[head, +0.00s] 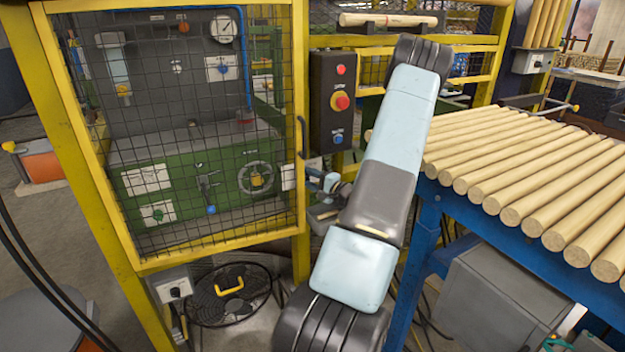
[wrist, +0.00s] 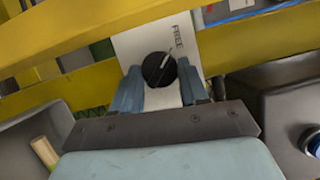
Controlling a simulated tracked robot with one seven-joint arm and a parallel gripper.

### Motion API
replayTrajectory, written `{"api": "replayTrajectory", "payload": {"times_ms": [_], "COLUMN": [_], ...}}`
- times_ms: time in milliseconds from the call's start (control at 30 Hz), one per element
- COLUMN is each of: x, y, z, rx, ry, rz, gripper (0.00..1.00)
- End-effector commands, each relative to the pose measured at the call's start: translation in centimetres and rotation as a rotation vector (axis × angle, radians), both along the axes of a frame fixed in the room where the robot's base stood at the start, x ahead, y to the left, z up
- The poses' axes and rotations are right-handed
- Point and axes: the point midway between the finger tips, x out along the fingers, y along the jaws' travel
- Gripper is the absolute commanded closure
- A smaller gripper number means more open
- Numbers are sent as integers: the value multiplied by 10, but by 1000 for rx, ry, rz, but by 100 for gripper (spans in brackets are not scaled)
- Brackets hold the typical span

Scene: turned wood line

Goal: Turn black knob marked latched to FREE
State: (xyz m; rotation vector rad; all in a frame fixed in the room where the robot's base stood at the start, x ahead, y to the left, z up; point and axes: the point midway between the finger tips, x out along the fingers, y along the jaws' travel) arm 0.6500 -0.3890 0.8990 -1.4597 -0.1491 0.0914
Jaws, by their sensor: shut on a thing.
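The black knob (wrist: 158,70) sits on a white plate (wrist: 143,48) in the wrist view. Its pale pointer line slants up and to the right, towards the side where the word FREE is printed. No latched marking can be read. My gripper (wrist: 160,76) has a blue finger on each side of the knob and is shut on it. In the head view my gripper (head: 322,183) is at the white plate (head: 290,177) beside the cage door's right post. The knob is too small or hidden to make out there.
The yellow mesh cage door (head: 190,130) is closed, with a black handle (head: 301,138) above the plate. A control box (head: 333,100) with a red button hangs just above my gripper. A blue-framed rack of wooden rods (head: 530,170) stands right of my arm.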

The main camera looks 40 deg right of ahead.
Motion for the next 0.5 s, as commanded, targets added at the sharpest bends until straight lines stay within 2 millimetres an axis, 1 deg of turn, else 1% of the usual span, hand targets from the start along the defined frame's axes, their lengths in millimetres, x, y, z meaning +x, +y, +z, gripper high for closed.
{"api": "replayTrajectory", "payload": {"times_ms": [33,467,500], "x": [0,0,0], "y": [5,5,5], "z": [-2,-3,-3], "rx": [-3,-12,-11], "ry": [6,11,12], "rz": [10,9,9], "gripper": [87,87,54]}}
